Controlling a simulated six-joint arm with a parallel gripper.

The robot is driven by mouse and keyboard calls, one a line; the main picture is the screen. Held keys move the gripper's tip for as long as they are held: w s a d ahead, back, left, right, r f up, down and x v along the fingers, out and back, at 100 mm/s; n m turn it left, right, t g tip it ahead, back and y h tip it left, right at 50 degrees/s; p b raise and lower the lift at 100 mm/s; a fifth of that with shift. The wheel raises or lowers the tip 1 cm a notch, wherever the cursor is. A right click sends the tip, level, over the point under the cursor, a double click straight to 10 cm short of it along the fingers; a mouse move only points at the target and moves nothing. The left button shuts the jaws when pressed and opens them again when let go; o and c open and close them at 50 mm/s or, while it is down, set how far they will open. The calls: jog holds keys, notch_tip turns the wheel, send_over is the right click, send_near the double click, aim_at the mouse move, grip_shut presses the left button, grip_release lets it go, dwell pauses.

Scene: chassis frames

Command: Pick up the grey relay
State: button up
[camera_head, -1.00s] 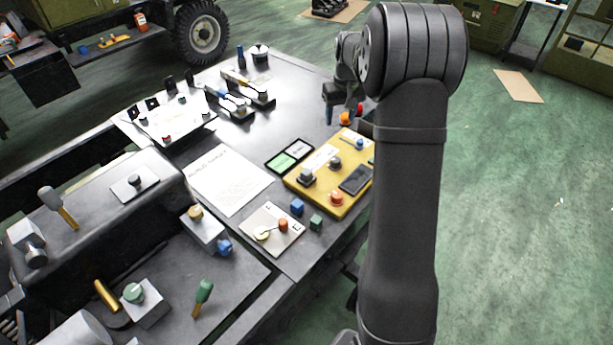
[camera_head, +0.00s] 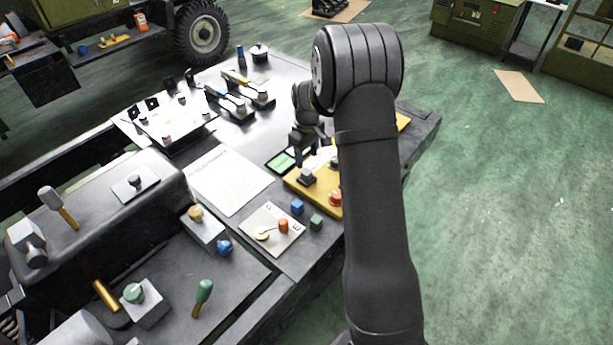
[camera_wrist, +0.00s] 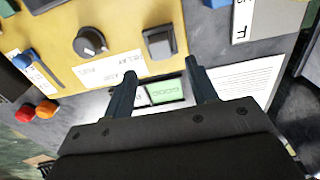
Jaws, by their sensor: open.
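The grey relay (camera_wrist: 159,42) is a small square block on the yellow panel (camera_wrist: 60,40), beside a printed label reading RELAY. In the head view the relay (camera_head: 307,178) sits near the panel's left corner. My gripper (camera_wrist: 160,75) is open and empty. In the wrist view the relay lies just beyond the fingertips, roughly in line with the gap between them, and the fingers do not enclose it. In the head view my gripper (camera_head: 306,156) hangs just behind the relay, and my arm hides much of the panel.
A black knob (camera_wrist: 90,43) and a blue-handled lever (camera_wrist: 32,65) are on the panel. A green display (camera_head: 281,162) lies behind the relay. A blue cube (camera_head: 297,206), a green cube (camera_head: 316,223) and a white plate (camera_head: 272,229) are in front. A paper sheet (camera_head: 226,181) lies left.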

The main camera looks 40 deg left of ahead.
aim_at(306, 171)
jog(key=shift+s+a+f, duration=0.1)
jog(key=shift+f, duration=1.4)
jog(key=shift+a+f, duration=0.1)
jog(key=shift+f, duration=1.4)
grip_shut()
jog(key=shift+r, duration=0.1)
